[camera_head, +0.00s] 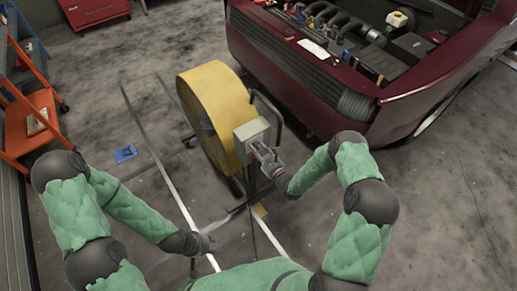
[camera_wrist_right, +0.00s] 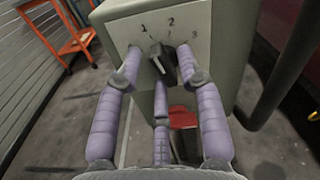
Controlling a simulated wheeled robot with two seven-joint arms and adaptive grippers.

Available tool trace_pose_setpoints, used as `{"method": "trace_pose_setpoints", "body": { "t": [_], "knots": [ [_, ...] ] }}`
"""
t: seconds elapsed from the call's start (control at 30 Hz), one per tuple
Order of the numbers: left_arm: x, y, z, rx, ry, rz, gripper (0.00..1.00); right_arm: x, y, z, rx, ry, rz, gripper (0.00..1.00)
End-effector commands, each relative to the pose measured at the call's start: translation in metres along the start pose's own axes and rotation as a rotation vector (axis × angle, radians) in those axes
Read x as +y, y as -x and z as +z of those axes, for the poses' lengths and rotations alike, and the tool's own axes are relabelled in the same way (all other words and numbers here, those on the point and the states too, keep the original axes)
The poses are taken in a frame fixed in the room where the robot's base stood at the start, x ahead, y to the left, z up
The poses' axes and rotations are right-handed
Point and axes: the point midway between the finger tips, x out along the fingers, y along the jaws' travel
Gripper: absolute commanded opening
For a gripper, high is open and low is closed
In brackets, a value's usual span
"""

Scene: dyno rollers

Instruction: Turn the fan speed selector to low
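The fan (camera_head: 212,100) is a large yellow drum on a stand in the middle of the head view. A grey control box (camera_head: 247,133) is mounted on its right side. In the right wrist view the box face shows the marks 1, 2 and 3 around a small dark selector knob (camera_wrist_right: 158,58).
A dark red car (camera_head: 300,75) with its hood open stands close behind and right of the fan. An orange cart (camera_head: 35,120) is at the left. A blue item (camera_head: 125,153) lies on the floor. Pale lines cross the floor near the fan.

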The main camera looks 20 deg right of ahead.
Motion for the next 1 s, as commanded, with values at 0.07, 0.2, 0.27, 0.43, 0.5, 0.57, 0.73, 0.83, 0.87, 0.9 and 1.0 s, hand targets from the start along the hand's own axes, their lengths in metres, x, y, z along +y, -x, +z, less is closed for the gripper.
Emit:
{"method": "trace_pose_setpoints", "body": {
  "t": [0.07,0.2,0.27,0.43,0.5,0.57,0.73,0.83,0.87,0.9,1.0],
  "knots": [
    [0.0,0.0,0.0,0.0,0.0,0.0,0.4,0.007,0.003,-0.003,0.007,-0.008,0.01,0.44],
    [0.0,0.0,0.0,0.0,0.0,0.0,0.4,0.004,0.002,-0.002,0.004,-0.005,0.006,0.44],
    [0.0,0.0,0.0,0.0,0.0,0.0,0.4,0.003,0.001,-0.001,0.003,-0.004,0.005,0.44],
    [0.0,0.0,0.0,0.0,0.0,0.0,0.4,0.001,0.0,0.0,0.0,-0.001,0.001,0.44],
    [0.0,0.0,0.0,0.0,0.0,0.0,0.4,0.0,0.0,0.0,0.0,0.0,0.0,0.44],
    [0.0,0.0,0.0,0.0,0.0,0.0,0.4,0.0,0.0,0.0,-0.001,0.0,-0.001,0.44],
    [0.0,0.0,0.0,0.0,0.0,0.0,0.4,-0.002,0.007,0.0,0.0,0.001,-0.004,0.44],
    [0.0,0.0,0.0,0.0,0.0,0.0,0.4,-0.002,0.021,0.0,0.001,-0.002,-0.004,0.44],
    [0.0,0.0,0.0,0.0,0.0,0.0,0.4,-0.002,0.026,0.0,0.001,-0.002,-0.005,0.44],
    [0.0,0.0,0.0,0.0,0.0,0.0,0.4,-0.002,0.033,-0.001,0.002,-0.001,-0.005,0.44],
    [0.0,0.0,0.0,0.0,0.0,0.0,0.4,-0.002,0.054,0.0,0.002,-0.002,-0.005,0.44]
  ]
}}
